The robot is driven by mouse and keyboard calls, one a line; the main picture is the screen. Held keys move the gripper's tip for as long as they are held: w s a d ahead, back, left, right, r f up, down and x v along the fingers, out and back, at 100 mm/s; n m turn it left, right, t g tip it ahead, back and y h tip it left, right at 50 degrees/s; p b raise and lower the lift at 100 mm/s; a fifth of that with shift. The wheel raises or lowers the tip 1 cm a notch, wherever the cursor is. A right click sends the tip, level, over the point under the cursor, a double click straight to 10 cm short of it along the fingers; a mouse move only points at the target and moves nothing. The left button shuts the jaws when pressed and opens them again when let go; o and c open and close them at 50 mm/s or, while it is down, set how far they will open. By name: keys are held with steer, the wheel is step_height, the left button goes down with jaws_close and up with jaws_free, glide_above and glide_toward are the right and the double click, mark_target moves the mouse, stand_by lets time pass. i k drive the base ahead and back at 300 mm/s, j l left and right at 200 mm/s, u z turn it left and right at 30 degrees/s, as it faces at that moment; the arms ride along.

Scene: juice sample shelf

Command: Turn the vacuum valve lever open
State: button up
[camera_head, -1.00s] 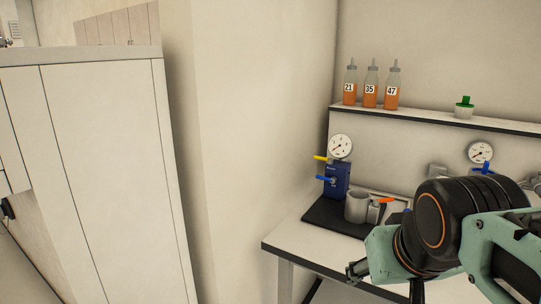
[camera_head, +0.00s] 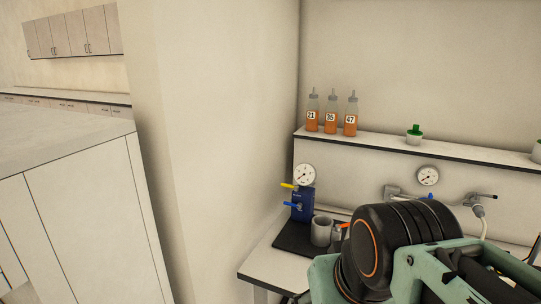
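A blue block (camera_head: 302,206) with a round gauge (camera_head: 304,175) on top stands at the back of the bench. It carries a yellow lever (camera_head: 288,186) and a blue lever (camera_head: 293,205), both pointing left. On the wall to the right is a second gauge (camera_head: 428,176) with metal piping and a small blue handle (camera_head: 430,196), partly hidden behind my arm. I cannot tell by label which lever is the vacuum valve. My teal and black arm fills the lower right, in front of the bench. My gripper's fingers do not show; they seem to be below the frame.
A grey cup (camera_head: 321,230) stands on a black mat (camera_head: 291,237) on the white bench (camera_head: 262,262). Bottles 21 (camera_head: 312,115), 35 (camera_head: 331,117) and 47 (camera_head: 350,119) and a green-topped container (camera_head: 414,135) stand on the shelf (camera_head: 465,151). A white cabinet (camera_head: 90,210) is at left.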

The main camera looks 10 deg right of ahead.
mark_target(493, 197)
steer(key=z, duration=1.55)
steer(key=i+u, duration=0.1)
steer(key=i, duration=0.15)
